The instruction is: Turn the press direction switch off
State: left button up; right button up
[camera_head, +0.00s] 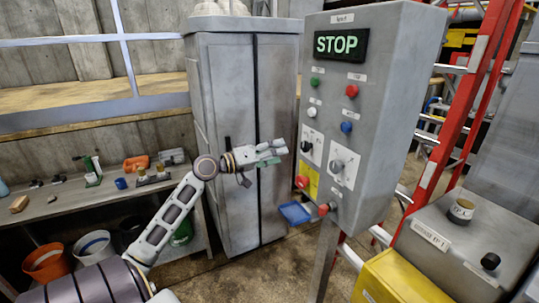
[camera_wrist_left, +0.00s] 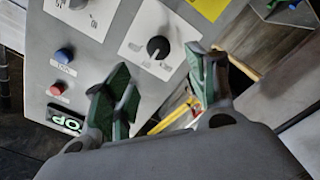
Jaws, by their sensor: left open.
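The grey control box (camera_head: 365,110) has two rotary switches on white plates. I cannot read which is the press direction switch. The left switch (camera_head: 306,146) has a black knob; the right switch (camera_head: 337,165) has a grey-black knob. My left gripper (camera_head: 276,152) is open and empty, just left of the box at about the left switch's height. In the left wrist view, the gripper (camera_wrist_left: 160,95) has its green-padded fingers spread. A black knob (camera_wrist_left: 158,46), seemingly the left switch, lies beyond and between them, apart from both. Part of the other switch (camera_wrist_left: 78,4) shows at the top edge.
The box carries a lit STOP display (camera_head: 341,44), several coloured buttons and a yellow plate (camera_head: 309,180) with a red knob. A grey cabinet (camera_head: 225,120) stands behind my arm. A red ladder (camera_head: 470,90) and another grey console (camera_head: 462,240) are at right.

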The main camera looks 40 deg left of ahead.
pick_arm(q)
jog(key=shift+v, duration=0.95)
